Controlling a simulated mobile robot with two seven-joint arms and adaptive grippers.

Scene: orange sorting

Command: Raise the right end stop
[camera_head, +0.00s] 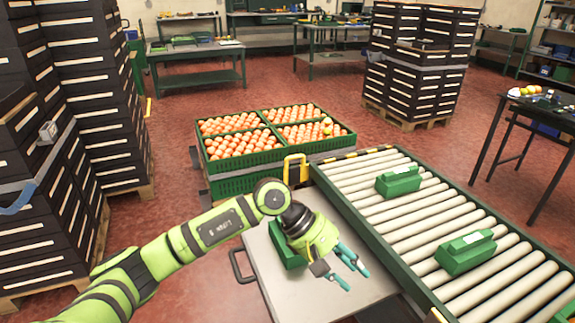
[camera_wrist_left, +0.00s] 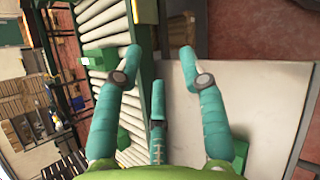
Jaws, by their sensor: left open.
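A roller conveyor (camera_head: 405,205) with a green frame runs from the middle to the lower right in the head view. A yellow bracket (camera_head: 296,167) stands upright at its far left corner, beside a yellow and black striped bar (camera_head: 350,156) across the far end. A small yellow part (camera_head: 437,316) shows at the near side, cut by the bottom edge. I cannot tell which of these is the right end stop. My left gripper (camera_head: 355,277) is open and empty above the light table, left of the conveyor. Its spread teal fingers (camera_wrist_left: 163,75) show in the left wrist view. My right gripper is not in view.
Two green boxes (camera_head: 398,181) (camera_head: 466,252) sit on the rollers. Another green box (camera_head: 287,248) is on the light table (camera_head: 330,300), partly behind my gripper. Green crates of oranges (camera_head: 232,185) stand beyond. Dark crate stacks (camera_head: 105,95) rise at left.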

